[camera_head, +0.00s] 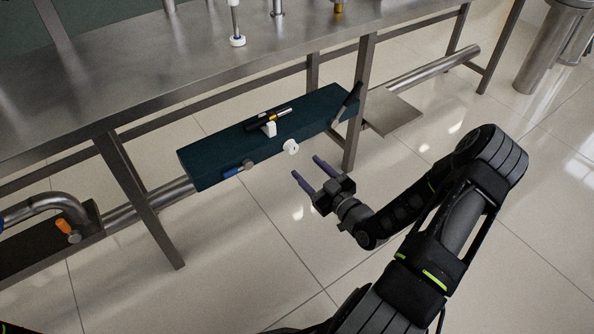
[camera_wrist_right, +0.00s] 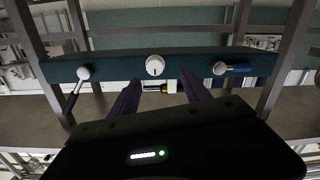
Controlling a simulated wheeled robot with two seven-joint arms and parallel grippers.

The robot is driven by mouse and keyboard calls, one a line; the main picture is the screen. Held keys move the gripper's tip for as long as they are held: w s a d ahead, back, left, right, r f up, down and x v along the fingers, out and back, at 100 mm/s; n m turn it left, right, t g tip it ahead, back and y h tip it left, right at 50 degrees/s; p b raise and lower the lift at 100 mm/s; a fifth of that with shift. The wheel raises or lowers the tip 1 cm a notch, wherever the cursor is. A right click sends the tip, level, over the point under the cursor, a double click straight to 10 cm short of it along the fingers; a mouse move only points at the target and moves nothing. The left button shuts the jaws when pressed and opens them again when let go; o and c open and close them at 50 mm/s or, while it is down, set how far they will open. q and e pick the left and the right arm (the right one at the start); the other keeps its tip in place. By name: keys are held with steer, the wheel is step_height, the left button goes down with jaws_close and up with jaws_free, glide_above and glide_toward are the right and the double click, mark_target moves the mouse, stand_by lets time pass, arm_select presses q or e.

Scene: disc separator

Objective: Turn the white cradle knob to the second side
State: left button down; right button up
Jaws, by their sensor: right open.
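The white knob (camera_head: 291,147) sits on the front face of a dark teal box (camera_head: 215,158) under the metal table. It also shows in the right wrist view (camera_wrist_right: 155,65), with a short dark mark on its face. A white cradle piece (camera_head: 269,130) stands on top of the box, with a black and gold rod (camera_head: 267,120) at it. My right gripper (camera_head: 306,166) is open and empty, its purple fingers pointing toward the box. It is in front of the knob and apart from it. My left gripper is not in view.
A blue handle (camera_head: 233,171) is left of the knob on the box front. A black lever (camera_head: 348,103) is at the box's right end. A table leg (camera_head: 358,110) stands close by. The floor (camera_head: 230,260) in front is clear.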

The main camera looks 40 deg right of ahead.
mark_target(294, 150)
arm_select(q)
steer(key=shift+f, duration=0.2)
arm_select(e)
steer(key=shift+s+d+r, duration=0.15)
steer(key=shift+s+d, duration=0.15)
steer(key=shift+d, duration=0.15)
steer(key=w+b, duration=0.1)
steer(key=w, duration=0.6)
steer(key=shift+w+b, duration=0.3)
steer(key=shift+w, duration=0.15)
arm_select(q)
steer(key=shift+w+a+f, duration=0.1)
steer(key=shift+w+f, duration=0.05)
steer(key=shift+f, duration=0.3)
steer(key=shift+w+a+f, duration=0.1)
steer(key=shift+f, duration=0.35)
arm_select(e)
jaws_close()
